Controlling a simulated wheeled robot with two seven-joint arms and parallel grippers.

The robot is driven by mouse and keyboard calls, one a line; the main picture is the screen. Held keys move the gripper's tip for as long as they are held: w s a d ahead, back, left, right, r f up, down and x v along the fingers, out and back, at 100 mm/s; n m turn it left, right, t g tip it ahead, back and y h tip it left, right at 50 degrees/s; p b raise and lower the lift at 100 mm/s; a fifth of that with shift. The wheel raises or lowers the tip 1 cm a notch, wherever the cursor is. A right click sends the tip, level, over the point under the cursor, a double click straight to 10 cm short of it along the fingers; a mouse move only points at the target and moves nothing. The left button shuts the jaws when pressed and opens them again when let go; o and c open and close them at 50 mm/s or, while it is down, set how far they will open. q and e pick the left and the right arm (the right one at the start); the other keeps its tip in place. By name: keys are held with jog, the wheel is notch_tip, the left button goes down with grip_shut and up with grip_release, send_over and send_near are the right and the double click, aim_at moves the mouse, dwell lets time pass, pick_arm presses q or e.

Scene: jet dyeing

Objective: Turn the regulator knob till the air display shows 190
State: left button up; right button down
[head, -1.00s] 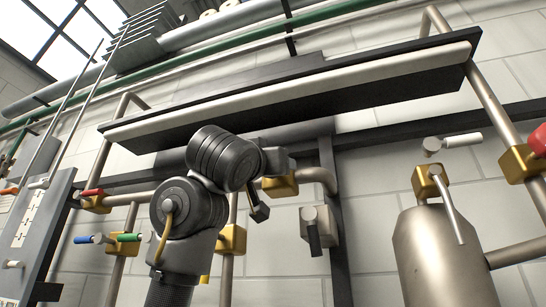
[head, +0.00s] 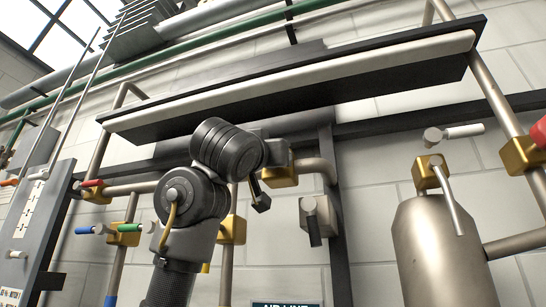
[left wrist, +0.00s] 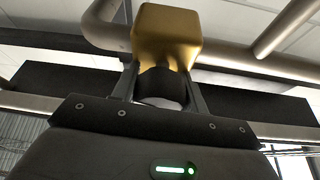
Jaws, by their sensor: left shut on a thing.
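The regulator is a gold block (left wrist: 167,35) on a pipe, and its black round knob (left wrist: 162,83) sits below it in the left wrist view. My left gripper (left wrist: 163,92) has one finger on each side of the knob and is shut on it. In the head view a gold block (head: 279,174) shows beside my dark left arm, which hides the knob and most of the gripper. The top of a dark sign reading "AIR LINE" (head: 287,304) shows at the bottom edge. No display reading is visible. My right gripper is out of view.
A long shelf-like duct (head: 300,85) spans above the arm. A grey valve with a dark lever (head: 313,218) is just right of it. A metal tank (head: 435,255) stands at right. Coloured valve handles (head: 127,228) and a grey panel (head: 35,215) are at left.

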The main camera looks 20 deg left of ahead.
pick_arm(q)
jog(key=shift+m, duration=0.3)
jog(key=m+h+b, duration=0.1)
jog(key=m+h, duration=0.2)
jog(key=m, duration=0.2)
jog(key=shift+g, duration=0.4)
jog(key=m+g+h+b, duration=0.1)
jog(key=m, duration=0.2)
jog(key=shift+d+m, duration=0.1)
jog(key=shift+m, duration=0.3)
jog(key=m+g+h, duration=0.1)
jog(key=m, duration=0.2)
jog(key=shift+f+m+g+h, duration=0.1)
jog(key=shift+m+g+h, duration=0.4)
jog(key=shift+m, duration=0.9)
jog(key=shift+d+m, duration=0.1)
jog(key=shift+m, duration=0.2)
jog(key=o, duration=1)
